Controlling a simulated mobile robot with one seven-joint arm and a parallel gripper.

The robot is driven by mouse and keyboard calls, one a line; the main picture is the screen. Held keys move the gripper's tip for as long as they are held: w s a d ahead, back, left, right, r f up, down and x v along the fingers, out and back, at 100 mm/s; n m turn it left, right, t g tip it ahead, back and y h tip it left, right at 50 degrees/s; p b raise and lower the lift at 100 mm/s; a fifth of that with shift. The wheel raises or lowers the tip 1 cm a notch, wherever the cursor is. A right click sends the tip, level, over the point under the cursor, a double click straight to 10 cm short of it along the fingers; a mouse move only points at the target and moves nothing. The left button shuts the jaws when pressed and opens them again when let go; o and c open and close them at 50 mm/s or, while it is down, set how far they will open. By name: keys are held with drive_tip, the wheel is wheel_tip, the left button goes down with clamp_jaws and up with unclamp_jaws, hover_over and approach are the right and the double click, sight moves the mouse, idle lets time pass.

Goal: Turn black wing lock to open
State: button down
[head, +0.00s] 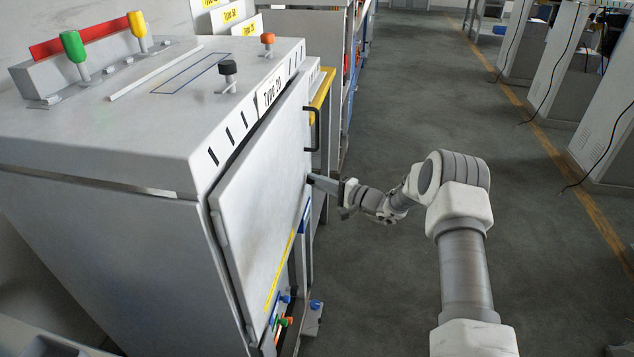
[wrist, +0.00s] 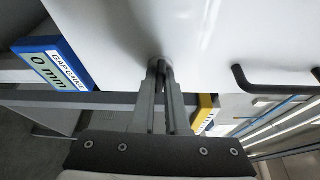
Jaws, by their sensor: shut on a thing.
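My gripper (head: 319,182) reaches in from the right to the front door (head: 258,185) of the white "Type 20" cabinet, below the black bar handle (head: 312,130). In the wrist view, my gripper (wrist: 162,72) has its two fingers close together, shut on a small part at the door face. That part is almost wholly hidden between the fingertips, so I cannot make out the black wing lock's shape or angle. The bar handle also shows right of the fingers in the wrist view (wrist: 268,88).
A blue gap gauge (wrist: 52,66) marked "0 mm" lies left of the fingers. Black (head: 228,68) and orange (head: 267,40) knobs and green (head: 73,46) and yellow (head: 138,25) handles stand on the cabinet top. The aisle floor (head: 440,90) at the right is open.

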drive_tip(key=shift+w+d+r+m+g+h, duration=0.1)
drive_tip(key=shift+m+g+h, duration=0.15)
drive_tip(key=shift+m+g, duration=1.35)
drive_tip(key=shift+w+a+r+m+g+h, duration=0.15)
drive_tip(key=shift+m+g, duration=0.6)
drive_tip(key=shift+m, duration=1.8)
drive_tip(key=shift+w+d+m+g+h, duration=0.15)
drive_tip(key=shift+m+g+h, duration=0.15)
drive_tip(key=shift+m+g, duration=1.3)
drive_tip(key=shift+s+m+t, duration=0.1)
drive_tip(key=shift+m+t, duration=0.35)
drive_tip(key=shift+m, duration=0.1)
drive_tip(key=c, duration=0.9)
unclamp_jaws()
drive_tip(key=p+v, duration=0.2)
drive_tip(key=v, duration=1.5)
drive_tip(key=shift+d+r, duration=0.15)
drive_tip(key=shift+r, duration=0.05)
